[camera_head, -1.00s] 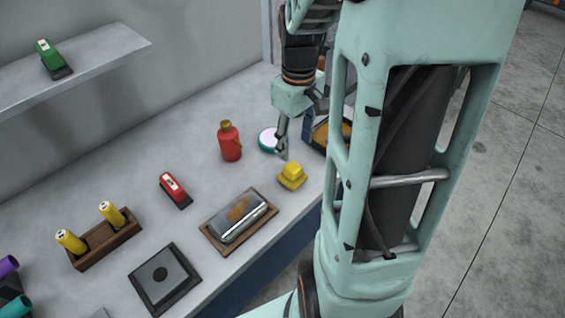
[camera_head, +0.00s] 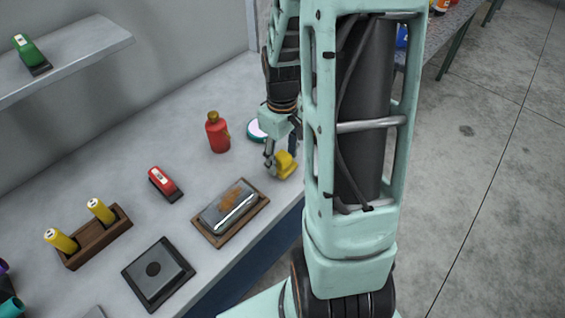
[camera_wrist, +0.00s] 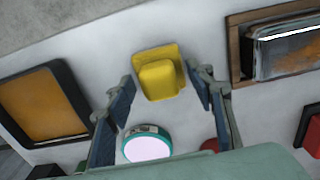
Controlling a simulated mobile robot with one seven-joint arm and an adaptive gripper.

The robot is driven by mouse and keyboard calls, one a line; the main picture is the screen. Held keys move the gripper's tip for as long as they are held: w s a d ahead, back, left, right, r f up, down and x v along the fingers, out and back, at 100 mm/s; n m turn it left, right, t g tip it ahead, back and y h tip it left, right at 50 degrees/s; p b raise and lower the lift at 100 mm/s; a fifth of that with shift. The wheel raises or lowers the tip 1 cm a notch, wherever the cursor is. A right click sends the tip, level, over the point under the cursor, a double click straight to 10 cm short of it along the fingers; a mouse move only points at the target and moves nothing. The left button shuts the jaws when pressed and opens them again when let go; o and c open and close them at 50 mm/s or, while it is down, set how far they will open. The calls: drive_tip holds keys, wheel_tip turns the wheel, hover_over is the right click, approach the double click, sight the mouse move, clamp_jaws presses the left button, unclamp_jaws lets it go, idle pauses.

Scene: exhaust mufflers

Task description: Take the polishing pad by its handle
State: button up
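The yellow polishing pad (camera_head: 286,164) lies on the bench near its front edge, beside my arm. In the wrist view it is a flat yellow base (camera_wrist: 143,58) with a raised block-shaped handle (camera_wrist: 158,80) on top. My gripper (camera_wrist: 162,84) is open, with one finger on each side of the pad in that view and visible space between fingers and handle. In the head view my gripper (camera_head: 270,166) is at the pad's left side and hides part of it. Contact cannot be told.
A metal muffler (camera_head: 229,205) rests on a brown tray just left of the pad. A round teal-rimmed disc (camera_wrist: 148,146) and a red bottle (camera_head: 217,133) stand behind. An orange-faced tray (camera_wrist: 40,105) is on the other side. Bare bench lies between them.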

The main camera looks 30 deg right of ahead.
drive_tip(key=c, duration=1.2)
